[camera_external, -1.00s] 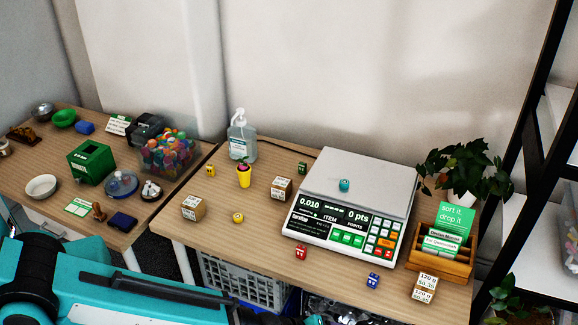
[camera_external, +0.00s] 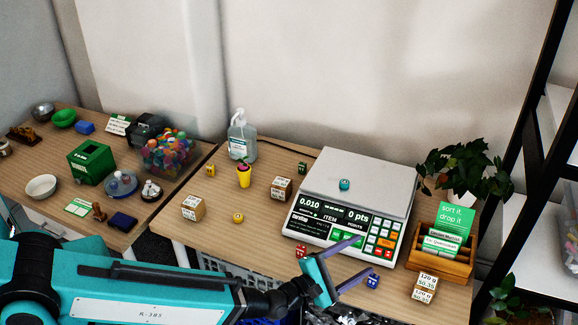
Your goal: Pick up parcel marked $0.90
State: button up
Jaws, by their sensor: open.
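Three brown cardboard parcels with white labels stand on the wooden table. One parcel (camera_external: 192,208) is at the left, one parcel (camera_external: 281,189) is left of the scale, and one parcel (camera_external: 425,288) is at the front right. The front-right label seems to read 120 g and $0.35. The other two labels are too small to read, so I cannot tell which is marked $0.90. My gripper (camera_external: 365,254) is open and empty, its purple fingers pointing right across the scale's front edge, left of the front-right parcel.
A red cube (camera_external: 301,251) and a blue cube (camera_external: 372,281) are near my gripper. A wooden card box (camera_external: 441,262) stands right of the scale. A yellow pot (camera_external: 243,178) and sanitizer bottle (camera_external: 242,138) stand at the back left.

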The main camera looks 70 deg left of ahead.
jog(key=s+a+n+y, duration=0.1)
jog(key=a+n, duration=0.1)
jog(key=a, duration=0.4)
jog(key=s+a+n+g+y, duration=0.1)
jog(key=a+n+y, duration=0.1)
jog(key=a, duration=0.5)
jog(key=s+a+r+n+g+y, duration=0.1)
jog(key=a+n+y, duration=0.1)
jog(key=a+n, duration=0.2)
jog(key=shift+a+r, duration=0.1)
jog(key=shift+a, duration=1.05)
jog(key=s+a+n+g+y+b, duration=0.1)
jog(key=s+a+n+y, duration=0.1)
jog(key=a, duration=0.6)
jog(key=s+a+n+g+y+b, duration=0.1)
jog(key=s+a+n+g+y, duration=0.1)
jog(key=s+a+n, duration=0.3)
jog(key=shift+a+n, duration=0.8)
jog(key=shift+a, duration=1.05)
jog(key=shift+s, duration=0.1)
jog(key=b, duration=0.8)
send_near(278, 191)
jog(key=x, duration=0.5)
jog(key=shift+a, duration=0.1)
jog(key=b+x, duration=0.1)
jog(key=b, duration=0.2)
jog(key=shift+w+a, duration=0.2)
jog(key=shift+w, duration=0.05)
